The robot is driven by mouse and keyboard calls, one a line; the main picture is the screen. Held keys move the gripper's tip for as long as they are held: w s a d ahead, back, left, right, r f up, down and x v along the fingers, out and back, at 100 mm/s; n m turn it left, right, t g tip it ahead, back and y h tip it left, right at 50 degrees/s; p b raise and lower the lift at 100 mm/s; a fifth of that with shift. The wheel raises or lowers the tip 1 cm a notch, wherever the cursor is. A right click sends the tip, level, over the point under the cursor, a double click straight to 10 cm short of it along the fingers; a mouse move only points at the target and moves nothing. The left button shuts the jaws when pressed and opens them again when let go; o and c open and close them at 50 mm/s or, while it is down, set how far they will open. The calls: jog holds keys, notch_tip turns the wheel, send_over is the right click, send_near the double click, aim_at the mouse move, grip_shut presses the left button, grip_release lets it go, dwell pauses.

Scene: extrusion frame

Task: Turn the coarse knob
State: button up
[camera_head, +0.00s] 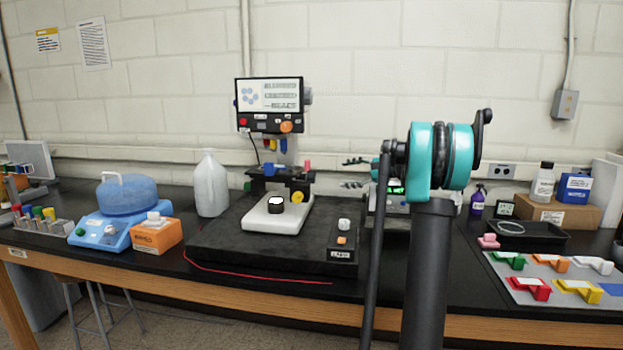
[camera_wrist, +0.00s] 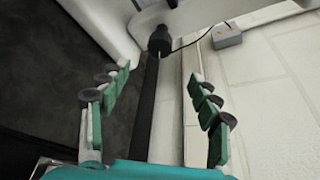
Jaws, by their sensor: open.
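A microscope-like instrument stands on the black bench, with a white base (camera_head: 262,219), a screen (camera_head: 269,96) and a dark stage. A yellow round knob (camera_head: 298,197) is on its lower right side. An orange knob (camera_head: 286,127) is under the screen, and a grey knob (camera_head: 308,96) is at the screen's right edge. I cannot tell for certain which is the coarse knob. My gripper (camera_head: 355,173) is right of the instrument, apart from it and partly hidden by my arm. In the wrist view its green-padded fingers (camera_wrist: 158,78) are spread, with nothing between them.
A dark slab (camera_head: 220,243) lies under the instrument, with a red cable (camera_head: 255,276) along its front. A white jug (camera_head: 210,185), blue bath (camera_head: 125,215) and orange box (camera_head: 157,236) stand left. A device with a green display (camera_head: 397,190) is behind my arm. Coloured parts lie right.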

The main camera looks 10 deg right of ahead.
aim_at(315, 178)
jog(key=x, duration=1.5)
jog(key=shift+w+a, duration=0.1)
jog(key=shift+a, duration=0.15)
